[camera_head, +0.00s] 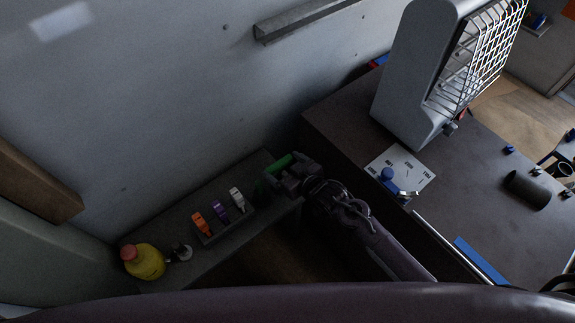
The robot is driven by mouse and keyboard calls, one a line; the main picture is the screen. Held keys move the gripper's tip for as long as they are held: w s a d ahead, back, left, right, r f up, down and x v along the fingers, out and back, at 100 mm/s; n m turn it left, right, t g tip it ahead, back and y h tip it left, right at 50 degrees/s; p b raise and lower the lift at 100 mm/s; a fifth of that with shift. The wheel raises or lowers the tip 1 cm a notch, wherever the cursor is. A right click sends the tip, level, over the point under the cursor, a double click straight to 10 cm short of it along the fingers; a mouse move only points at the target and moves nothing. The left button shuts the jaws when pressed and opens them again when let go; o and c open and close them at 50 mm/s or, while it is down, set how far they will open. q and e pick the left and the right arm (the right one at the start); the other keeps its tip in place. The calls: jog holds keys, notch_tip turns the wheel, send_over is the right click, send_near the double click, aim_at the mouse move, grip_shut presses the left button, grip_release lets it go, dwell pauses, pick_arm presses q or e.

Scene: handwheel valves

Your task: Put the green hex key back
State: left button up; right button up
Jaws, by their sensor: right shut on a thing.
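The green hex key (279,164) is held in my right gripper (272,183), whose jaws are shut on it. Its green handle sticks out beyond the fingers, toward the wall. The lower part of the key is hidden by the gripper. Left of the gripper, on a dark shelf (168,216), stands a small grey holder (228,227) with an orange key (202,222), a purple key (220,210) and a white key (237,198) in a row. My right gripper is just right of the holder's right end. My left gripper is not in view.
A yellow bottle (147,264) with a reddish cap and a small dark-and-white item (180,251) stand at the shelf's left end. The wall rises behind the shelf.

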jog(key=shift+w+a+r, duration=0.15)
jog(key=shift+w+r, duration=0.1)
jog(key=shift+r, duration=0.15)
jog(key=shift+w+r+p, duration=0.1)
jog(key=shift+r+p, duration=0.05)
jog(key=shift+p, duration=0.4)
jog(key=shift+a+p, duration=0.1)
jog(key=shift+p, duration=0.25)
jog(key=shift+s+f, duration=0.2)
jog(key=shift+s, duration=0.05)
jog(key=shift+p, duration=0.3)
jog(key=shift+f, duration=0.15)
dwell(0.5)
